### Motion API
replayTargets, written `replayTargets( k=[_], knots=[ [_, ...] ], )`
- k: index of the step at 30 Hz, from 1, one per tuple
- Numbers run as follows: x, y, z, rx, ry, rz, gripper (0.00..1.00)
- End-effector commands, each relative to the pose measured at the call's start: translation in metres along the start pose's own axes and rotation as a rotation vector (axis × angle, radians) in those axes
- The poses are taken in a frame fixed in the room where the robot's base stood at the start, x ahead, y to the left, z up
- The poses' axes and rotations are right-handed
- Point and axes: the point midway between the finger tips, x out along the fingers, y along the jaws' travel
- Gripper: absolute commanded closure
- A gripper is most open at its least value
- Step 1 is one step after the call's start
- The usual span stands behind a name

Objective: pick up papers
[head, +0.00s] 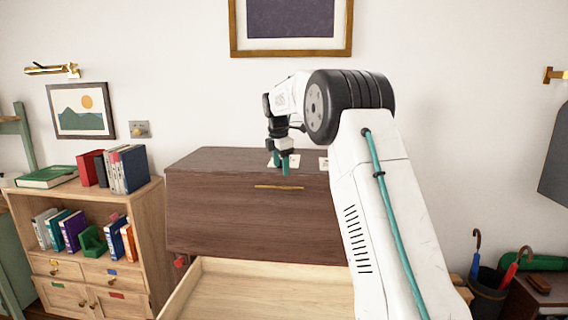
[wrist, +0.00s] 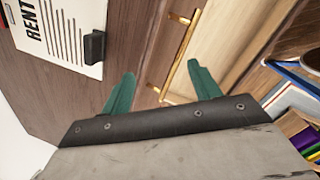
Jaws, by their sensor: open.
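My gripper (head: 281,165) is open and empty at the front of the dark wooden cabinet's top; its two teal fingers (wrist: 163,84) are spread in the wrist view. A white paper (head: 271,161) lies on the cabinet top just behind and beside the fingers. A second bit of white paper (head: 323,163) shows to its right, partly hidden by my arm. In the wrist view, a printed paper (wrist: 60,28) reading "RENT" lies up and left of the fingers, with a small black block or clip (wrist: 94,47) at its edge. The fingers are apart from it.
The dark cabinet (head: 225,205) has a brass handle (head: 279,187) on its front and an open, pale drawer (head: 265,290) below. A bookshelf (head: 135,215) with books stands at left. An umbrella bin (head: 487,285) stands at right. The cabinet top's left side is clear.

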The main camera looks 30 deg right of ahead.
Motion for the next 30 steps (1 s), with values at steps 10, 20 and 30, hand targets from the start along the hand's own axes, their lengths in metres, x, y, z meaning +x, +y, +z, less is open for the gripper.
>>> replayTargets(
  k=[10,20,30],
  knots=[
    [-0.052,0.075,0.035,-0.824,-0.142,0.144,0.38],
    [-0.037,0.077,0.035,-1.021,-0.156,0.128,0.38],
    [-0.002,0.08,0.041,-1.018,-0.155,0.127,0.38]
  ],
)
